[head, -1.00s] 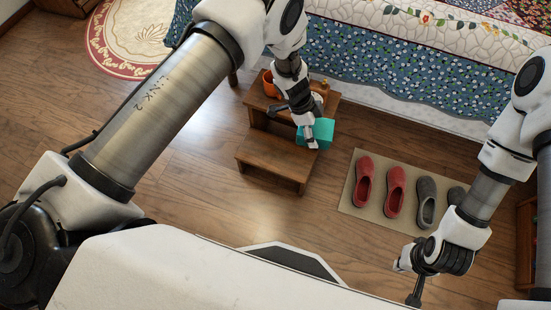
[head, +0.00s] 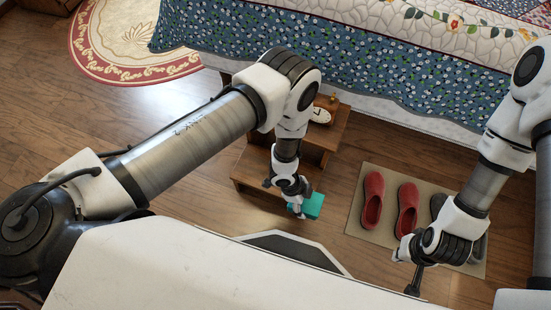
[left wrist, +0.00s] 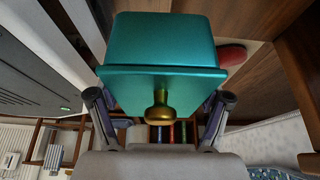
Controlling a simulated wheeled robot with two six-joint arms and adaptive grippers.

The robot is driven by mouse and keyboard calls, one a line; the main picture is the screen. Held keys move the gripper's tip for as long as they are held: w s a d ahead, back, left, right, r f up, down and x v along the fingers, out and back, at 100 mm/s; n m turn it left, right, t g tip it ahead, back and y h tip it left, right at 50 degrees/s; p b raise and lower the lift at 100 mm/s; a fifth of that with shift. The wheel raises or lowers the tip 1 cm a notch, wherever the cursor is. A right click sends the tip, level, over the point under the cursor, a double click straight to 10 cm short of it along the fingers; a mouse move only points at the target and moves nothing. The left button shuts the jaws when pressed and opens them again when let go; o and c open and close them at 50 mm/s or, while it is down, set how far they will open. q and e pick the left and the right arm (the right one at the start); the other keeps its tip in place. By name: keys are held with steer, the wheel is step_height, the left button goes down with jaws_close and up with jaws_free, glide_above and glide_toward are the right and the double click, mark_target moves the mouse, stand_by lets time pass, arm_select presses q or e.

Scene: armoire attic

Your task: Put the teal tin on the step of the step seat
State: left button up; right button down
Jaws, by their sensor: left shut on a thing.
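The teal tin (head: 313,206) is in my left gripper (head: 299,207), held off the front right corner of the step seat's lower step (head: 250,168). The gap between tin and step cannot be judged. In the left wrist view the tin (left wrist: 165,42) fills the top middle, its lid and gold knob (left wrist: 160,117) facing the camera. The fingers (left wrist: 160,100) lie on either side of it. The step seat's top (head: 338,125) is behind, partly hidden by my left arm, which also covers part of the step. My right gripper (head: 414,282) hangs at the lower right, its opening unclear.
A white round item (head: 320,115) and a small brass object (head: 333,98) are on the seat top. A beige mat (head: 390,232) with red and grey shoes lies to the right. The bed (head: 380,60) stands behind. Wood floor is bare left of the step seat.

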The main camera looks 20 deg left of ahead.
arm_select(q)
steer(key=w+a+b, duration=0.1)
steer(key=a+b, duration=0.1)
steer(key=b, duration=0.5)
steer(key=w+a+f+b, duration=0.1)
steer(key=w+a+b, duration=0.1)
steer(key=b, duration=0.6)
steer(key=w+a+f+b, duration=0.1)
steer(key=w+a+b, duration=0.1)
steer(key=b, duration=0.5)
steer(key=shift+w+a, duration=0.15)
steer(key=shift+a, duration=0.05)
steer(key=w+a, duration=0.1)
steer(key=a, duration=0.1)
steer(key=w+a+b, duration=0.1)
steer(key=w+a, duration=0.2)
steer(key=a, duration=0.1)
steer(key=shift+w+r+b, duration=0.2)
steer(key=shift+w+b, duration=0.1)
step_height(320, 180, down, 4)
steer(key=b, duration=0.3)
steer(key=shift+a+r+b, duration=0.15)
steer(key=shift+b, duration=0.15)
steer(key=shift+c, duration=0.7)
steer(key=shift+r, duration=0.2)
steer(key=shift+f, duration=0.15)
steer(key=o, duration=1.5)
